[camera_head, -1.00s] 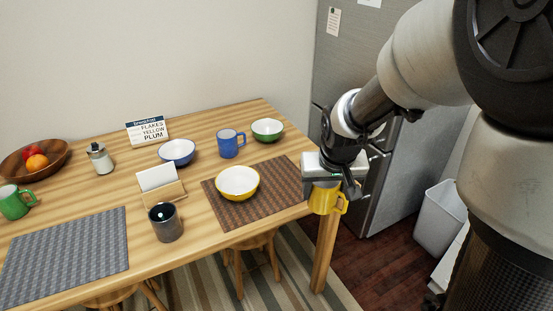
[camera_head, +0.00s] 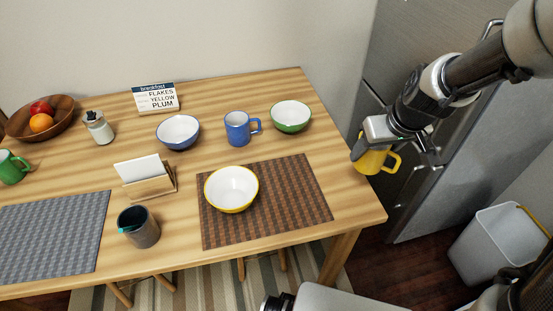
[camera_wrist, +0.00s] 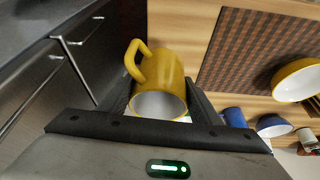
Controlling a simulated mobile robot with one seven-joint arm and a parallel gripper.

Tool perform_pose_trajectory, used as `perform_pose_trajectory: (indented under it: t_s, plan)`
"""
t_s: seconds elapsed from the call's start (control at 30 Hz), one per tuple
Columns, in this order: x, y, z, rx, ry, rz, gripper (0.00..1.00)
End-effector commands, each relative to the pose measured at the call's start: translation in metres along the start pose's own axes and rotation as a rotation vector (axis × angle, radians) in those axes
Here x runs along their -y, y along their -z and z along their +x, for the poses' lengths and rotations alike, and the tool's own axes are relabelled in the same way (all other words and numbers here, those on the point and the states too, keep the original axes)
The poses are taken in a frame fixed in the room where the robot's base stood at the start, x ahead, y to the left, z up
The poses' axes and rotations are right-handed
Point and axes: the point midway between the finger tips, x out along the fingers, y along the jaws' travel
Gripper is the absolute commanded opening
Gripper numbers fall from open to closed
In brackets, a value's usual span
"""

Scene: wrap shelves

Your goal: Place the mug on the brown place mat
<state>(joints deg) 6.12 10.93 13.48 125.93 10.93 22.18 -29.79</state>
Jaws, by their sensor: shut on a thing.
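My gripper (camera_head: 384,148) is shut on a yellow mug (camera_head: 371,162) and holds it just off the right edge of the table. In the wrist view the yellow mug (camera_wrist: 158,82) sits between the fingers, its white inside facing the camera and its handle at upper left. The brown place mat (camera_head: 290,205) lies on the table, left of and nearer than my gripper; the wrist view shows it too (camera_wrist: 240,55). A yellow bowl (camera_head: 231,190) with a white inside rests on the mat's left part. The mat's right part is bare.
A blue mug (camera_head: 238,128), a green bowl (camera_head: 291,117) and a blue bowl (camera_head: 178,131) stand behind the mat. A dark cup (camera_head: 138,228) and a card holder (camera_head: 148,180) stand left of it. A fridge (camera_head: 440,110) and a bin (camera_head: 495,240) are at right.

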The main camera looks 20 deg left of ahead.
Motion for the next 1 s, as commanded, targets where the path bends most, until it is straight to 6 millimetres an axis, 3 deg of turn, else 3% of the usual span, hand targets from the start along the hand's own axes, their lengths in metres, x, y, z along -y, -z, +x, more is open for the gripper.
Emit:
perform_pose_trajectory:
  t_s: [0.2,0.3,0.4,0.57,0.73,1.0]
  plan:
    - [0.106,0.043,0.014,-0.015,0.246,-0.571,0.28]
    - [0.144,0.054,0.014,-0.020,0.322,-0.764,0.28]
    - [0.166,0.059,0.013,-0.022,0.368,-0.883,0.28]
    - [0.179,0.054,0.029,-0.020,0.395,-0.948,0.28]
    - [0.180,0.042,0.059,-0.019,0.394,-0.949,0.28]
    - [0.180,0.033,0.080,-0.019,0.392,-0.947,0.28]
